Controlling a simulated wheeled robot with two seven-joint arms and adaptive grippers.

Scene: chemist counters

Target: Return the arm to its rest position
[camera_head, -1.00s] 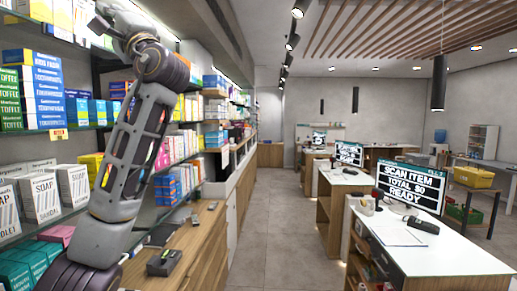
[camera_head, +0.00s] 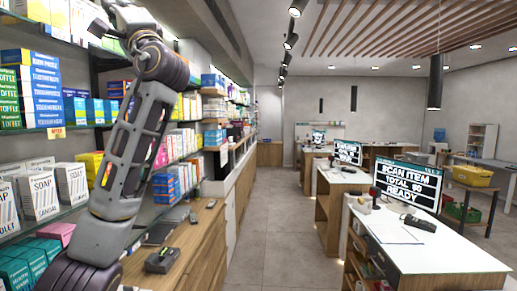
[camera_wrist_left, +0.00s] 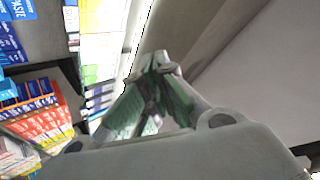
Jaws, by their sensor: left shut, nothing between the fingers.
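My left arm (camera_head: 135,145) rises from the bottom left of the head view, in front of the shelves. It bends at a dark joint (camera_head: 162,63), and its wrist end reaches up and left near the top shelf. The left gripper (camera_wrist_left: 160,60) shows in the left wrist view with its green-padded fingers together at the tips. Nothing is between them. Shelf goods and a pale wall or ceiling surface lie beyond the fingers. My right gripper is not in view.
Shelves with toothpaste boxes (camera_head: 40,88) and soap boxes (camera_head: 38,195) stand close to the left arm. A wooden counter (camera_head: 190,245) runs below them. The aisle floor (camera_head: 262,220) is clear. A checkout counter (camera_head: 440,258) with a screen (camera_head: 408,183) stands at right.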

